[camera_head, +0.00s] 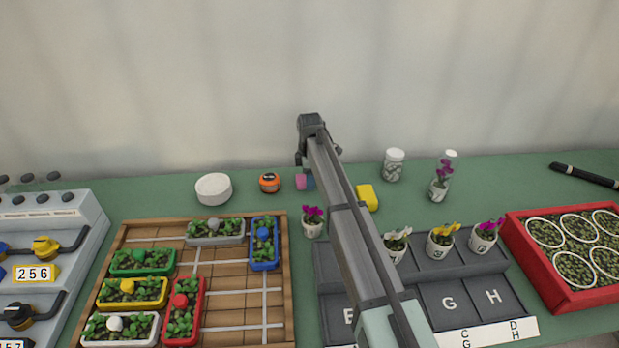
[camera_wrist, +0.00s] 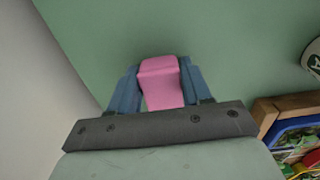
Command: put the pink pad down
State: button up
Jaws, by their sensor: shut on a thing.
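The pink pad (camera_wrist: 162,82) is a small pink block between the two blue fingers of my gripper (camera_wrist: 157,85) in the wrist view. My gripper is shut on it. In the head view the pink pad (camera_head: 301,182) shows small beside a blue finger of my gripper (camera_head: 307,182), at the back of the green table (camera_head: 240,195). My arm hides part of the gripper there. I cannot tell whether the pad touches the table.
An orange tape measure (camera_head: 269,182) and a white round tub (camera_head: 213,188) stand to the left. A yellow block (camera_head: 367,197) and a potted magenta orchid (camera_head: 313,222) are close by. A wooden tray (camera_head: 289,290) holds several planters. Some bare green table lies around the gripper.

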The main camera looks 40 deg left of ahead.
jog(key=o, duration=1)
jog(key=shift+o, duration=0.2)
jog(key=shift+r, duration=0.15)
notch_tip(320, 180, up, 12)
